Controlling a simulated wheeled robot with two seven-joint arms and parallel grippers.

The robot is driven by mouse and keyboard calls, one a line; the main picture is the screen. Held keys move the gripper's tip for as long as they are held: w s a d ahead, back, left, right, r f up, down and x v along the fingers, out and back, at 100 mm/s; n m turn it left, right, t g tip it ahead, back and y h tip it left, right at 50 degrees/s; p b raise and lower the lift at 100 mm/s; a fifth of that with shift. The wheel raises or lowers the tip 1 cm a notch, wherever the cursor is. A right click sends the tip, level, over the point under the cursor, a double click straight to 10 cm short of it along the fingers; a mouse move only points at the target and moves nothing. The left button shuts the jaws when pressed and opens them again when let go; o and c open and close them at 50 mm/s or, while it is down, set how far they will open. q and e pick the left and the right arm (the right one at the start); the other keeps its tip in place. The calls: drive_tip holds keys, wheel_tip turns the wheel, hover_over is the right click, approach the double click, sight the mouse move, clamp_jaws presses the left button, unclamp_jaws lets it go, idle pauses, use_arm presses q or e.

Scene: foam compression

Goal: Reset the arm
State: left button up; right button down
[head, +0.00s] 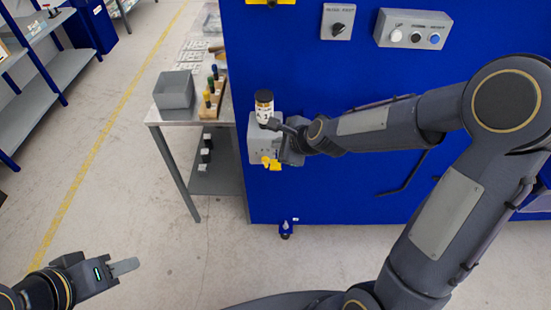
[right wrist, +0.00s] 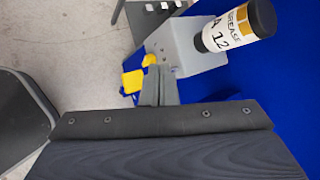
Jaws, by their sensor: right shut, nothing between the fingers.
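My right gripper (head: 272,125) is shut and empty in front of the blue machine, and its closed fingers also show in the right wrist view (right wrist: 159,84). A grease can (head: 264,105) with a dark lid and a white and yellow label is close by the fingers. In the right wrist view the can (right wrist: 236,26) is at the upper right, apart from the fingers, by a grey box (right wrist: 178,46). My left gripper (head: 123,267) is low at the left over bare floor, with nothing visible in it. Its finger gap cannot be made out.
The blue machine (head: 300,190) fills the middle and right, with a knob and button panel (head: 412,30). Yellow parts (head: 271,163) stick out below the grey box. Left of it stands a table (head: 158,117) with a grey bin (head: 174,90) and bottles. Floor in front is clear.

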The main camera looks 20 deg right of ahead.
idle(0.8)
drive_tip(key=s+d+r+n+g, duration=0.1)
drive_tip(key=s+d+r+n, duration=0.1)
drive_tip(key=s+r+n, duration=0.3)
drive_tip(key=s+d+r+n, duration=0.1)
drive_tip(key=s+r+n, duration=0.2)
drive_tip(key=s+n, duration=0.4)
drive_tip(key=s+d+n+g, duration=0.1)
drive_tip(key=s+d+n, duration=0.1)
drive_tip(key=s+n, duration=0.6)
drive_tip(key=s, duration=0.7)
drive_tip(key=shift+f+g, duration=0.3)
drive_tip(key=shift+f, duration=0.1)
drive_tip(key=shift+w+d, duration=0.1)
drive_tip(key=shift+d, duration=0.05)
